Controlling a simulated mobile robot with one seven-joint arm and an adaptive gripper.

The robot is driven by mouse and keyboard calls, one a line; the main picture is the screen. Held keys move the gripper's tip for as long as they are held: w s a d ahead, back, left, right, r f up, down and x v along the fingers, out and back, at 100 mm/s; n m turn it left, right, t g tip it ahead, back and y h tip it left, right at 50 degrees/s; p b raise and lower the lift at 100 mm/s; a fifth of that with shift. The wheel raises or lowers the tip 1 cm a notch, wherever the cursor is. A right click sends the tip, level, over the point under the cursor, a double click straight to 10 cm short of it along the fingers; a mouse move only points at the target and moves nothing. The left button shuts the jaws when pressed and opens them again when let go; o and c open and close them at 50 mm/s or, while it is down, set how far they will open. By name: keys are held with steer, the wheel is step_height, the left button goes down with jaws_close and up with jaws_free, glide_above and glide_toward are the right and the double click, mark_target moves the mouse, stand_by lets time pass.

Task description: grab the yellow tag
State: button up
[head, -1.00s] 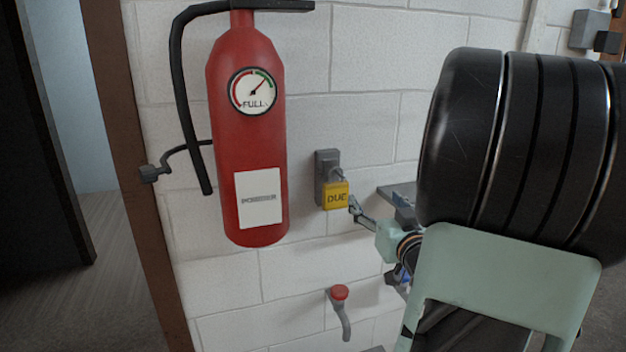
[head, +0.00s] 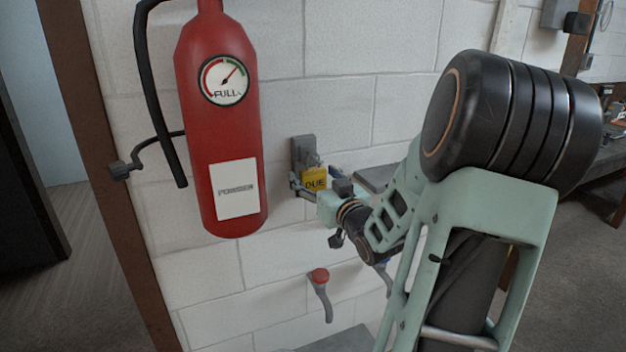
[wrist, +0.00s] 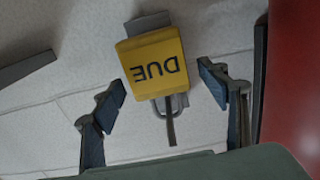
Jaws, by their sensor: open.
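The yellow tag (head: 315,178), marked DUE, hangs on a grey bracket (head: 302,147) on the white block wall. In the wrist view the tag (wrist: 155,62) appears upside down, with a metal loop at its lower edge. My gripper (head: 311,188) is open at the tag, with fingers showing on either side of it. In the wrist view my gripper's fingertips (wrist: 164,86) stand apart to the left and right of the tag's lower part, with gaps on both sides. I cannot tell how far the tag reaches between them in depth.
A red fire extinguisher (head: 218,130) with a black hose hangs close on the left; its red body (wrist: 295,85) fills the wrist view's right edge. A red-knobbed lever (head: 319,285) sits on the wall below. A bench (head: 608,170) stands at the far right.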

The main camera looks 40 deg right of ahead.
steer(key=shift+w+d, duration=0.15)
steer(key=shift+w, duration=0.4)
steer(key=c, duration=1.3)
steer(key=shift+r, duration=0.1)
